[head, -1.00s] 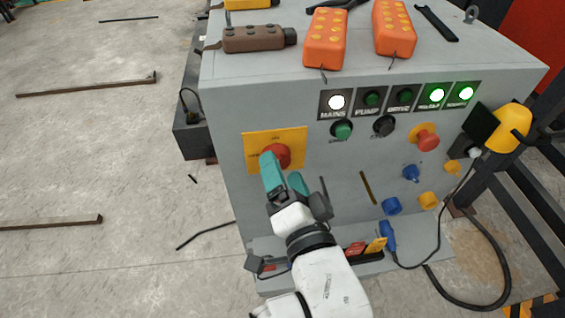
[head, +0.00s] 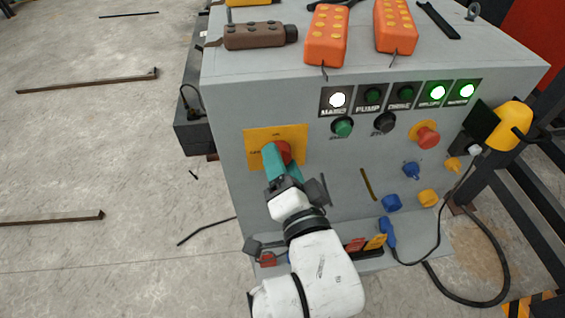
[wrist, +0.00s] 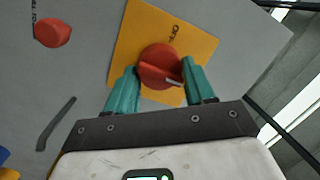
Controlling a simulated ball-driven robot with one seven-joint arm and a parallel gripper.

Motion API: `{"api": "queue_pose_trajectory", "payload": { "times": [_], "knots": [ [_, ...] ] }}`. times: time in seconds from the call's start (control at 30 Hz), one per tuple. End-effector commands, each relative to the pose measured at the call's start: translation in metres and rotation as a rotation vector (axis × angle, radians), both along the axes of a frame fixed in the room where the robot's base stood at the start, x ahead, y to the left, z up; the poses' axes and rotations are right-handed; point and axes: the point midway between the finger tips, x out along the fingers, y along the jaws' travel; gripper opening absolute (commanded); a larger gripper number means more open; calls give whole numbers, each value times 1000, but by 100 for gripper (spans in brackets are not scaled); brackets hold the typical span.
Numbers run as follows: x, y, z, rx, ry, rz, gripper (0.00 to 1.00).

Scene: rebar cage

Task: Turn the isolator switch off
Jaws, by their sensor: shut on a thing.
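The isolator switch is a red rotary knob (wrist: 160,66) on a yellow plate (wrist: 196,52), fixed to the front of a grey cabinet. In the head view the knob (head: 284,151) is partly hidden behind my gripper (head: 278,160). My gripper has teal fingers, one on each side of the knob in the wrist view (wrist: 156,82), and is shut on it. A pale mark on the knob points to the lower right in the wrist view. In the head view, the MAINS lamp (head: 337,100) is lit white and two green lamps at the right are lit.
A red mushroom button (head: 428,136) on yellow, push buttons and blue and yellow sockets sit to the right on the cabinet (head: 345,170). Orange pendants (head: 327,36) and a brown box lie on top. A shelf with tags (head: 375,243) juts out below. A cable hangs at right.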

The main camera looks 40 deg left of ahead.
Motion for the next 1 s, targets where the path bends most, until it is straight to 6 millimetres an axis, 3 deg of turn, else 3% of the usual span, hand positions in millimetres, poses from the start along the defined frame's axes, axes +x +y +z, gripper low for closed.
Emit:
{"api": "queue_pose_trajectory", "payload": {
  "times": [0.1, 0.47, 1.0],
  "knots": [
    [0, 0, -1, -1, 1, -1, 23],
    [0, 0, 0, -47, -50, 0, 23],
    [0, 0, 2, -339, -392, 0, 23]
  ]
}}
